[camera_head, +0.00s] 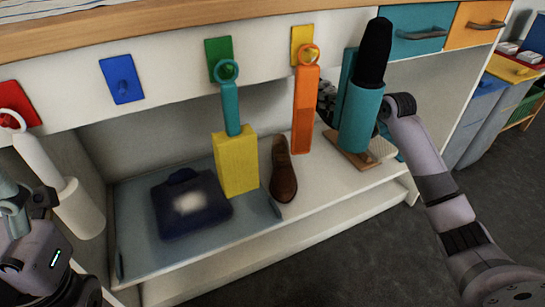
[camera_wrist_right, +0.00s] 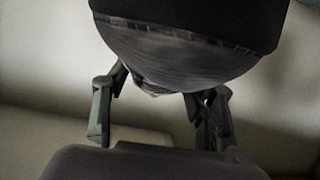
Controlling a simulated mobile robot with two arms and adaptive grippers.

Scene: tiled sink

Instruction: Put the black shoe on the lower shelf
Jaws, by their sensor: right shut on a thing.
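My right gripper (camera_wrist_right: 156,100) is shut on the black shoe (camera_wrist_right: 190,60), which fills the upper middle of the right wrist view. In the head view the black shoe (camera_head: 375,48) stands upright, with one end high against the counter front and its lower part hidden behind a teal cylinder-shaped piece (camera_head: 358,120). The shelf (camera_head: 325,180) under the counter is below and left of the shoe. My left gripper (camera_head: 80,292) shows only partly at the lower left edge, and its fingers cannot be made out.
On the shelf are a brown shoe (camera_head: 284,170), a blue-grey tray (camera_head: 150,262) with a dark blue bag (camera_head: 190,203), and a brown board-like thing (camera_head: 352,152). An orange shoehorn (camera_head: 304,105) and a yellow block (camera_head: 236,162) hang in front. Bare shelf lies right of the brown shoe.

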